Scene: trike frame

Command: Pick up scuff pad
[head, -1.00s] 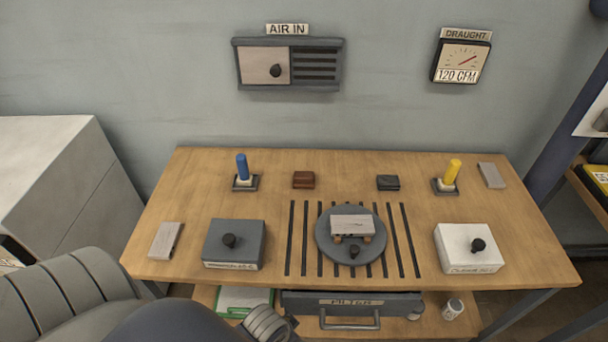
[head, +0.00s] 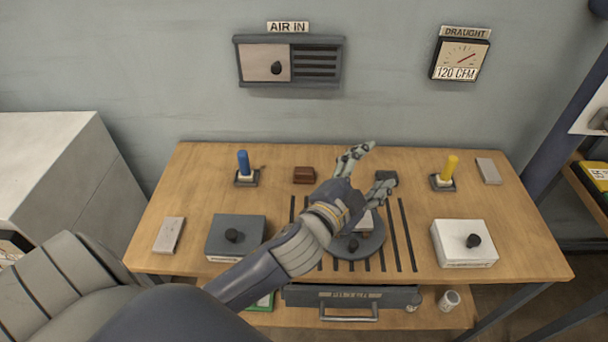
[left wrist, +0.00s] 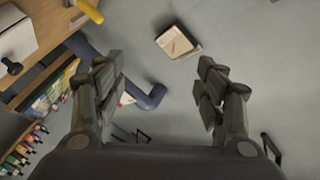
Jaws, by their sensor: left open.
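A small dark grey block (head: 386,178) lies on the bench top right of centre, towards the back. A small red-brown block (head: 304,175) lies to its left. No label shows which is the scuff pad. My left gripper (head: 374,166) is open above the middle of the bench, its fingers spread towards the back right, one finger overlapping the dark block in the head view. Contact cannot be told. In the left wrist view the fingers (left wrist: 158,68) are apart with nothing between them. My right gripper is out of view.
A blue marker (head: 244,164) and a yellow one (head: 451,169) stand in holders. A grey box (head: 222,228) and a white box (head: 463,251) sit nearer the front. A round plate (head: 371,246) lies over dark slots, partly hidden by my arm. A drawer (head: 350,299) hangs below.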

